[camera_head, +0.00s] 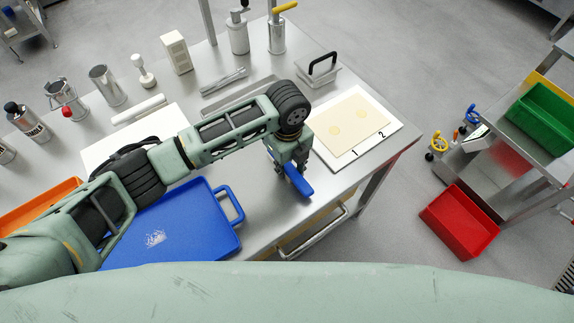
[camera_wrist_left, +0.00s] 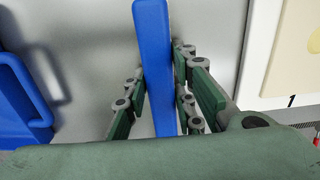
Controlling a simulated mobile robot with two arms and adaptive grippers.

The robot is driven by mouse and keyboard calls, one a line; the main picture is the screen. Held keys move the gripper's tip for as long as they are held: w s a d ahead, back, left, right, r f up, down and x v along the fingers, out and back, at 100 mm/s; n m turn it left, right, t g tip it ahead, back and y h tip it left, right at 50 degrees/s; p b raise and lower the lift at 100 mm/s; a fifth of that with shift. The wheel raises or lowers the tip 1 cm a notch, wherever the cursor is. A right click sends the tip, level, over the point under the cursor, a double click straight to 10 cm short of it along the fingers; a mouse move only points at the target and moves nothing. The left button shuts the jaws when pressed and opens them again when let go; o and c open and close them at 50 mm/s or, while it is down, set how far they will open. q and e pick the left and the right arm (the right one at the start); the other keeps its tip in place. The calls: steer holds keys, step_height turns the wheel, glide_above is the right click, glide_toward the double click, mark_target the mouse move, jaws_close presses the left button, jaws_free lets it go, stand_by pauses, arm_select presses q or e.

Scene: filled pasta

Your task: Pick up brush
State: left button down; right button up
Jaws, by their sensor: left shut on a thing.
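The brush shows as a long blue handle (camera_head: 298,182) near the front edge of the steel table, right of the blue tray. My left gripper (camera_head: 289,168) reaches down over the table and is shut on this blue handle. In the left wrist view the handle (camera_wrist_left: 152,50) runs upright in the picture between the two green fingers (camera_wrist_left: 158,88). Bristles are not visible in either view. I cannot tell whether the brush touches the table. My right gripper is not in view.
A blue tray (camera_head: 190,225) lies left of the gripper, its handle close by. A white board (camera_head: 385,150) with a dough sheet (camera_head: 352,125) marked 1 and 2 lies to the right. Canisters and tools stand behind. A red bin (camera_head: 460,222) is on the floor.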

mark_target(288, 164)
arm_select(q)
steer(key=shift+r, duration=0.55)
step_height(288, 164, up, 3)
steer(key=shift+w+f+b, duration=0.1)
steer(key=shift+f+b, duration=0.1)
steer(key=shift+b, duration=0.25)
steer(key=s+d+r+b, duration=0.1)
steer(key=s+d+r, duration=0.6)
steer(key=s+d, duration=0.1)
steer(key=shift+d+r+b, duration=0.2)
steer(key=shift+d+b, duration=0.15)
steer(key=shift+d, duration=0.1)
steer(key=c, duration=2)
jaws_free()
steer(key=c, duration=0.5)
steer(key=shift+o, duration=0.2)
